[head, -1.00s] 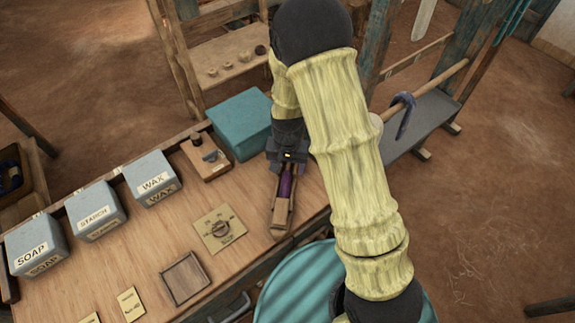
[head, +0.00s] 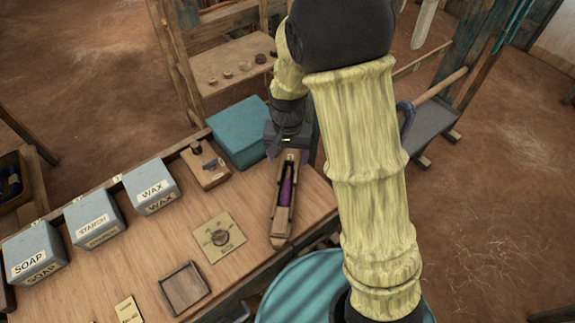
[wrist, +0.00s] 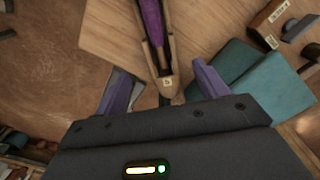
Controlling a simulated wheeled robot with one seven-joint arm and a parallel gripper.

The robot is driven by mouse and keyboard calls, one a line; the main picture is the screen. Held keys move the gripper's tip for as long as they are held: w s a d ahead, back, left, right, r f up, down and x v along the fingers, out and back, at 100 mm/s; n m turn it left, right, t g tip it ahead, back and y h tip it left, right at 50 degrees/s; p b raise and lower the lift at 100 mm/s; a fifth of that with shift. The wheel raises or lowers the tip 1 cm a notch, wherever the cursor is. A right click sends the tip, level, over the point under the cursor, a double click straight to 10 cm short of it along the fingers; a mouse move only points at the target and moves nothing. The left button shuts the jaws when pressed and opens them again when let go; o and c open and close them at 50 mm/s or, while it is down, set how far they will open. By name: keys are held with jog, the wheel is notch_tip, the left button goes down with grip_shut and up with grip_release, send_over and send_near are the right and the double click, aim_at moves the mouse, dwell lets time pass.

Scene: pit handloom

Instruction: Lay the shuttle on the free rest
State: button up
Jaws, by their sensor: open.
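The shuttle (head: 284,205) is a long wooden boat shape with a purple filling in its middle slot. It lies at the right end of the wooden table, its near tip toward the front edge. In the wrist view the shuttle (wrist: 169,48) runs down between my spread fingers, with its tip around their level and a clear gap on each side. My gripper (head: 287,151) is open and empty at the shuttle's far end; its open fingers also show in the wrist view (wrist: 163,84). I cannot make out a separate rest under or beside the shuttle.
A teal box (head: 238,132) stands close left of my gripper. A small wooden block (head: 205,168), a dial plate (head: 219,237) and an empty square tray (head: 185,288) lie left of the shuttle. Labelled tins (head: 152,187) line the back. A teal round top (head: 300,290) is in front.

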notch_tip(320, 180, up, 2)
jog(key=shift+r, duration=0.25)
jog(key=shift+d, duration=0.1)
dwell(0.4)
jog(key=s+d+r+n+t, duration=0.2)
jog(key=s+d+r, duration=0.2)
jog(key=s+d, duration=0.7)
jog(key=shift+d+r+t, duration=0.3)
jog(key=shift+d+r, duration=0.05)
jog(key=shift+o, duration=0.5)
jog(key=shift+a, duration=0.1)
